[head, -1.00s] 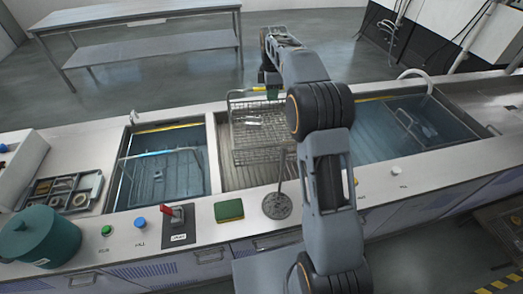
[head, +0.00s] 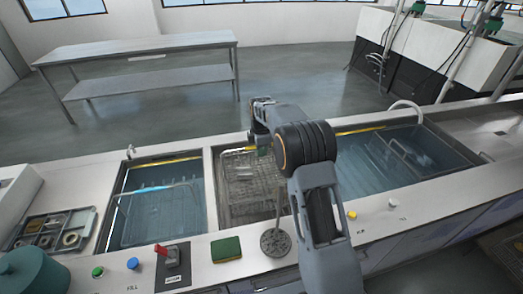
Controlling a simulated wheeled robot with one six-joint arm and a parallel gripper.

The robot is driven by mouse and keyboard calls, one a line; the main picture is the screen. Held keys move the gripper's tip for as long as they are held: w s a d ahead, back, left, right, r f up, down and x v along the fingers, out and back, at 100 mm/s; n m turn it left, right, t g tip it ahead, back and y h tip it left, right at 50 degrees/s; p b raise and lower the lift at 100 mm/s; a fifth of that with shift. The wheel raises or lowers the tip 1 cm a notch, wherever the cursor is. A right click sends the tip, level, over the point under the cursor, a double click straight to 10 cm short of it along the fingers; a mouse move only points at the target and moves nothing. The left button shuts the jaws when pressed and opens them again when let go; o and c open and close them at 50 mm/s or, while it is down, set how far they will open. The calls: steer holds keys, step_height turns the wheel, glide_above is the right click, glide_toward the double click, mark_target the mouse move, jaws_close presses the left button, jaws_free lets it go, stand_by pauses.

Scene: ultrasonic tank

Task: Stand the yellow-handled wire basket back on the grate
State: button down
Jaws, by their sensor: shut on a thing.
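The wire basket (head: 238,178) is in the middle bay, with a small strip of its yellow handle (head: 248,149) showing at the back. My gripper (head: 263,147) is at the handle, shut on the basket; its fingers are mostly hidden behind my arm. The grate (head: 236,217) forms the floor of the middle bay and shows in front of the basket. The basket looks roughly upright and low in the bay. I cannot tell whether its bottom touches the grate. My arm hides its right side.
Water tanks lie left (head: 150,215) and right (head: 415,150) of the bay. On the front rim are a green sponge (head: 226,249), a round perforated disc (head: 275,242), a red switch (head: 160,250) and buttons. A parts tray (head: 52,230) is at the left.

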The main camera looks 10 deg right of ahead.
steer(key=shift+f, duration=0.2)
steer(key=c, duration=1.1)
jaws_free()
step_height(320, 180, up, 12)
steer(key=shift+f+b, duration=0.15)
steer(key=shift+b, duration=0.25)
steer(key=s+r+m+t, duration=0.1)
steer(key=s+m, duration=0.3)
steer(key=s, duration=0.4)
steer(key=s+r+m+t, duration=0.1)
steer(key=s+r+m, duration=0.1)
steer(key=s+m, duration=0.3)
steer(key=s+r+m+t, duration=0.1)
steer(key=s+m, duration=0.3)
steer(key=s, duration=0.7)
steer(key=shift+r+m+t, duration=0.25)
steer(key=shift+m+t, duration=0.15)
steer(key=s+f+m, duration=0.1)
steer(key=s, duration=0.1)
steer(key=s+f+m, duration=0.1)
steer(key=s+f, duration=0.1)
steer(key=s+f+m+t, duration=0.1)
steer(key=s+m, duration=0.1)
steer(key=s, duration=0.1)
steer(key=shift+f, duration=0.35)
